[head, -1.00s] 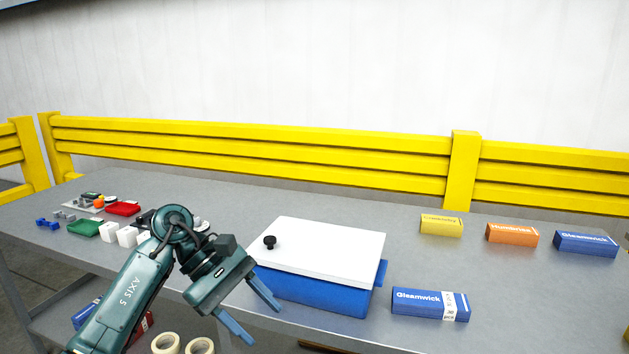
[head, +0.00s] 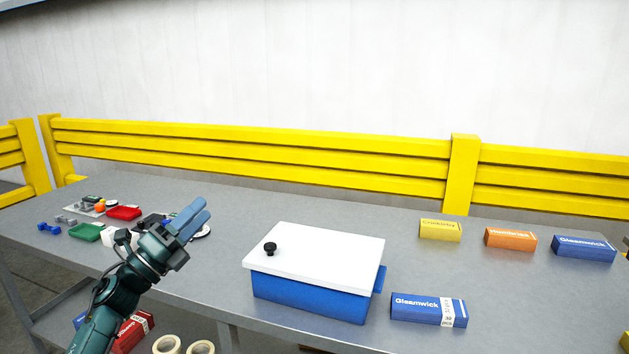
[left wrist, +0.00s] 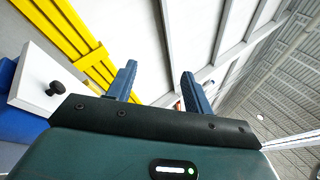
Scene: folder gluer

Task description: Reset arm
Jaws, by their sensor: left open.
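My left gripper (head: 195,220) is over the left part of the table in the head view, with its blue fingers pointing up and to the right. It is open and holds nothing that I can see. In the left wrist view its two fingers (left wrist: 157,88) stand apart, with the wall and ceiling behind them. The gripper is to the left of a blue box with a white lid (head: 315,256) and apart from it. My right gripper is not in view.
A grey table (head: 350,215) holds blue (head: 429,309), yellow (head: 440,230) and orange (head: 510,239) cartons at the right. Small parts and trays (head: 87,232) lie at the left. A yellow guard rail (head: 250,145) runs behind. Tape rolls (head: 166,344) are below.

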